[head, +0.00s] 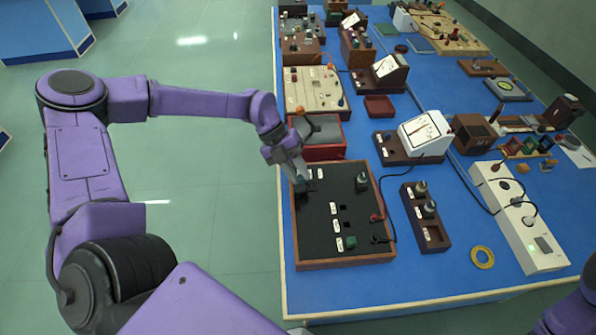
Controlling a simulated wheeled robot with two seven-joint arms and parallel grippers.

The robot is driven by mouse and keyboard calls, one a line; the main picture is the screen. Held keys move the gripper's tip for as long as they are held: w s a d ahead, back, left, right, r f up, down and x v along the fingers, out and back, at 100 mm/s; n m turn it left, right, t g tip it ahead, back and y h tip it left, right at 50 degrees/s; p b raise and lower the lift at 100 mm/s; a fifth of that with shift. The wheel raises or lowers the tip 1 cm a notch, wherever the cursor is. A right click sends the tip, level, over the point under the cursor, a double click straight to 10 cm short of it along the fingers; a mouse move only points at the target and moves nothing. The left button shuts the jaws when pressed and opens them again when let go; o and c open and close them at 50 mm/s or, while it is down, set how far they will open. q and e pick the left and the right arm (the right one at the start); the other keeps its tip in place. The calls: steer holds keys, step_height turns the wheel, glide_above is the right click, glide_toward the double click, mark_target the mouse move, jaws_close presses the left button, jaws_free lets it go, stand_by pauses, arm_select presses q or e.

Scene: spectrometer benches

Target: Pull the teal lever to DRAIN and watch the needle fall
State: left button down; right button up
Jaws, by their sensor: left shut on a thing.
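A black panel (318,233) in a wooden frame lies at the table's near left edge, with several white labels and dark slots. My left gripper (303,186) reaches down to its far left corner and is shut on a small part there that looks like the lever. The fingers hide most of it, so I cannot tell its colour or exact position. My right gripper is out of view.
A red box (318,152) with a grey thing in it stands just behind the panel. The front table strip is clear.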

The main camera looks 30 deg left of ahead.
arm_select(q)
steer(key=c, duration=1)
jaws_free()
steer(key=shift+a+f, duration=0.1)
steer(key=shift+o, duration=0.2)
steer(key=b+v, duration=0.1)
steer(key=v, duration=0.9)
steer(key=shift+a+r+b, duration=0.15)
steer(key=shift+r+b, duration=0.1)
steer(key=shift+b, duration=0.05)
steer(key=shift+w, duration=0.1)
